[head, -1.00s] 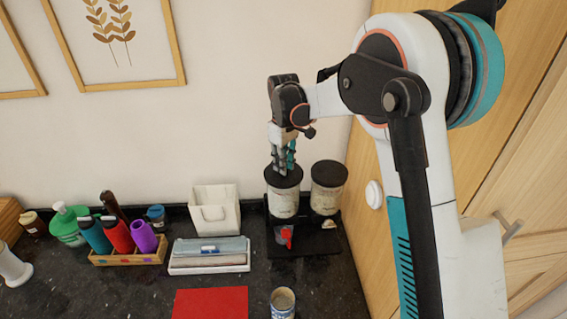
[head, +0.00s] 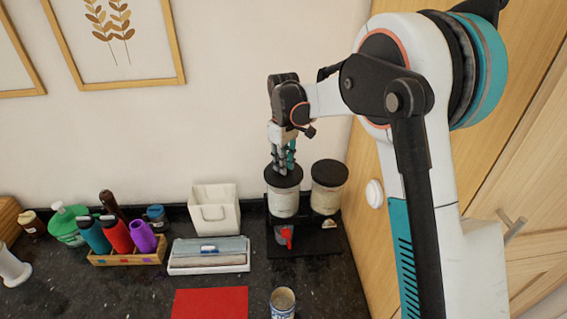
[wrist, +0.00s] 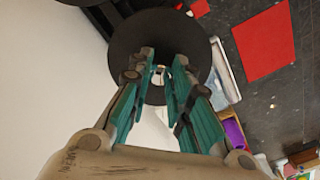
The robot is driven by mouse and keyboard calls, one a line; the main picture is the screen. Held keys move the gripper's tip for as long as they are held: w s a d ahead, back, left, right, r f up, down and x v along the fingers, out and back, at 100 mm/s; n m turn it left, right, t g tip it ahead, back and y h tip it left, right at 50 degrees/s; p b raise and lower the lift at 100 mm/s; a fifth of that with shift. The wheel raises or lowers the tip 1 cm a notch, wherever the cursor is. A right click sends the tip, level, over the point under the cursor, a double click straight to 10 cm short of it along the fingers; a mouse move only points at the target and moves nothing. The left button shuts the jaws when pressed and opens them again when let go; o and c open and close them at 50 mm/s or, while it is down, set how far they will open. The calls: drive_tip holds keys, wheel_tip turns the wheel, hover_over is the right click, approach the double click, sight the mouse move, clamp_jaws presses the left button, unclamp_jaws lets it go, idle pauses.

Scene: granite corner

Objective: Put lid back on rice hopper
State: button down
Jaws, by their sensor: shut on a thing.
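The rice hopper (head: 284,203) is a clear canister on a black stand, with a red part low on its front. Its round black lid (head: 284,180) lies at the hopper's top; whether it is fully seated I cannot tell. My gripper (head: 284,168) points down from above, shut on the lid's small knob. In the wrist view the black lid (wrist: 125,42) fills the space beyond my gripper (wrist: 160,84), and the fingers stand either side of its centre. The hopper body is mostly hidden there.
A second lidded canister (head: 328,190) stands close on the right. A white bin (head: 214,212), a tray with a grey-blue cover (head: 209,256), a red mat (head: 210,303) and a can (head: 283,304) are nearby. A wooden rack (head: 128,259) holds several bottles at left.

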idle(0.3)
drive_tip(key=c, duration=1.4)
unclamp_jaws()
drive_tip(key=o, duration=0.5)
drive_tip(key=shift+r, duration=0.2)
drive_tip(key=shift+r+p, duration=1.5)
drive_tip(key=shift+r, duration=1.85)
